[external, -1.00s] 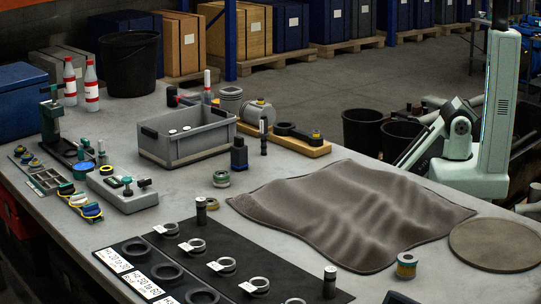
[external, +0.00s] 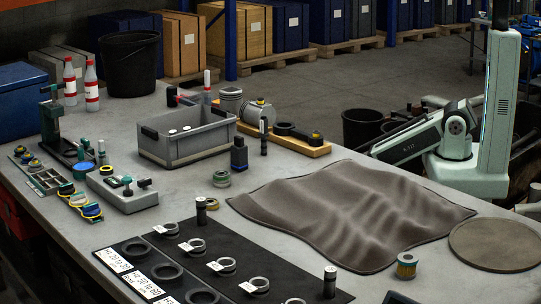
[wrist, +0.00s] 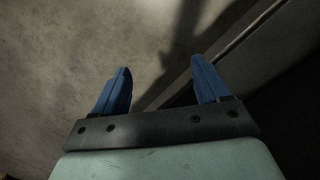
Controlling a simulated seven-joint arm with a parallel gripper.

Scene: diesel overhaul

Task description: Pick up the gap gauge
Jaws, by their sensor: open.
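My gripper (wrist: 160,66) shows in the wrist view with two blue fingers spread apart and nothing between them. Below it in that view are a plain grey-brown surface and a dark edge, with no tool in sight. I cannot make out my gripper in the external view, where my arm is at the right, beyond the table's far edge. I cannot tell for sure which item is the gap gauge. Small tools and parts stand on the grey workbench (external: 290,215), among them a grey block with knobs (external: 125,195) and a dark upright stand (external: 57,125) at the left.
A grey bin (external: 190,150) stands mid-bench. A rumpled brown cloth (external: 350,210) covers the right middle, beside a round brown pad (external: 497,245). A black mat (external: 255,262) with rings and labels lies in front. A black bucket (external: 130,65) stands at the back left.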

